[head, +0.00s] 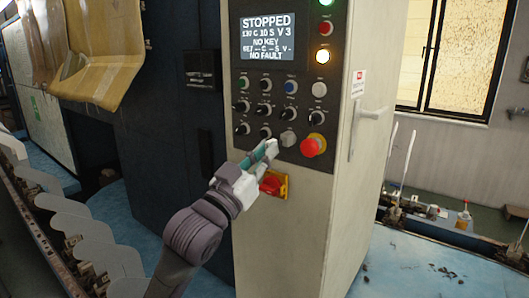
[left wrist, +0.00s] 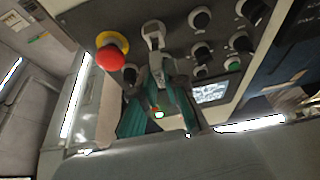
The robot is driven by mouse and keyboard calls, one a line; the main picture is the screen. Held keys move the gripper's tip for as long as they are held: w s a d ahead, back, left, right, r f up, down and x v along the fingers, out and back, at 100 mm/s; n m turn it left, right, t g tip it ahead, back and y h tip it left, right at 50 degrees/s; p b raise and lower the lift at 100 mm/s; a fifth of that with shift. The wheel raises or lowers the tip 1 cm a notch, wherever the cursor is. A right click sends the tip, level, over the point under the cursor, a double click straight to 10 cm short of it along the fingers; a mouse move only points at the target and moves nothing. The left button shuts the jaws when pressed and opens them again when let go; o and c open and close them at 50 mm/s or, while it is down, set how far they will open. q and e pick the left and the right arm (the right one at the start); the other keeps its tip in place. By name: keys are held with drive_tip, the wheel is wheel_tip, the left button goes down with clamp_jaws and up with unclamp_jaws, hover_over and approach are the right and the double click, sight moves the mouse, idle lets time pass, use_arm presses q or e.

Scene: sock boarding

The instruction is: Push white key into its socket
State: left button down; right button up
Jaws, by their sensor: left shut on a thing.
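My left gripper (head: 266,151) is in front of the control panel's bottom row and shut on the white key (head: 271,147). In the left wrist view, the teal fingers (left wrist: 157,66) close on the pale key (left wrist: 154,41). In the head view, a grey round fitting (head: 288,139), seemingly the socket, sits just right of the key, between a black knob and the red mushroom button. In the left wrist view the key overlaps it, so I cannot tell whether they touch. The screen (head: 267,37) reads "STOPPED" and "NO KEY". My right gripper is not in view.
The red mushroom button (head: 312,146) with a yellow collar is close to the right. Several black knobs (head: 265,132) are left of and above the fitting. A red-and-yellow switch (head: 272,184) lies below. The cabinet's door handle (head: 368,114) is on its right face.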

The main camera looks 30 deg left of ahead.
use_arm(q)
drive_tip(key=shift+w+d+p, duration=0.15)
drive_tip(key=shift+w+p, duration=0.1)
drive_tip(key=shift+w, duration=0.6)
drive_tip(key=shift+w+d+p, duration=0.1)
drive_tip(key=shift+w+p, duration=0.1)
drive_tip(key=shift+w, duration=0.6)
drive_tip(key=c, duration=1.1)
unclamp_jaws()
drive_tip(key=shift+c, duration=0.2)
drive_tip(key=shift+s, duration=0.1)
drive_tip(key=v, duration=1.1)
drive_tip(key=shift+s+f, duration=0.25)
drive_tip(key=shift+s, duration=0.05)
